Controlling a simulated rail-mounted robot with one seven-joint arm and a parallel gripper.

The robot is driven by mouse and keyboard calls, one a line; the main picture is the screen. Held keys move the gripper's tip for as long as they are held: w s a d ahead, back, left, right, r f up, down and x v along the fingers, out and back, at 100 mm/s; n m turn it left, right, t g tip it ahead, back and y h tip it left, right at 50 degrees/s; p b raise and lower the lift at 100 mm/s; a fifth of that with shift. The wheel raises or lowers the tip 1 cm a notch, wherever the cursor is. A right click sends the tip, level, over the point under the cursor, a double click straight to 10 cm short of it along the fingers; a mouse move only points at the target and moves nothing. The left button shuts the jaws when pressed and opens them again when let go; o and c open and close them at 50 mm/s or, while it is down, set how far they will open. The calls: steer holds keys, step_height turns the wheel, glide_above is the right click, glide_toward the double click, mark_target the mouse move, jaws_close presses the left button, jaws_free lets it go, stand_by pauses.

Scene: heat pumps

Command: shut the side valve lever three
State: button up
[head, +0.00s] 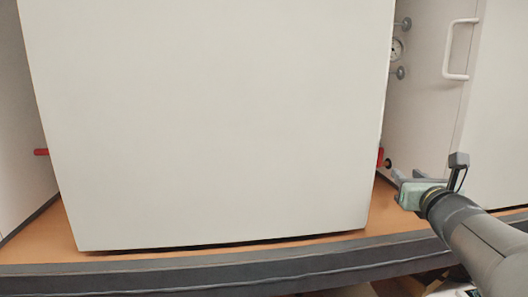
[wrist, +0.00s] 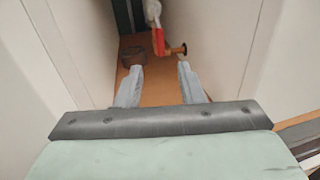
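A red valve lever (wrist: 158,40) shows in the wrist view, in the gap between two pale walls, hanging down below a whitish pipe or valve part (wrist: 153,11). A brass fitting (wrist: 178,49) sits just right of it. In the head view a red lever (head: 380,157) peeks out at the right edge of the white cabinet, mostly hidden. My gripper (wrist: 158,72) is open and empty, its two fingers apart and short of the lever, which lies beyond them. In the head view my gripper (head: 398,178) is at the gap's opening. No number marks show on the levers.
A large white cabinet (head: 210,120) fills the middle. Another red part (head: 41,152) sticks out at its left. A right-hand panel has a handle (head: 459,50), and a gauge (head: 396,49) sits in the gap. A dark round object (wrist: 132,57) lies left of the lever. The orange floor between is narrow.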

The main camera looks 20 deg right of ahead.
mark_target(382, 151)
steer(key=p+x, duration=0.6)
steer(key=x, duration=1.1)
steer(key=shift+w+r, duration=0.1)
steer(key=shift+w, duration=0.05)
jaws_close()
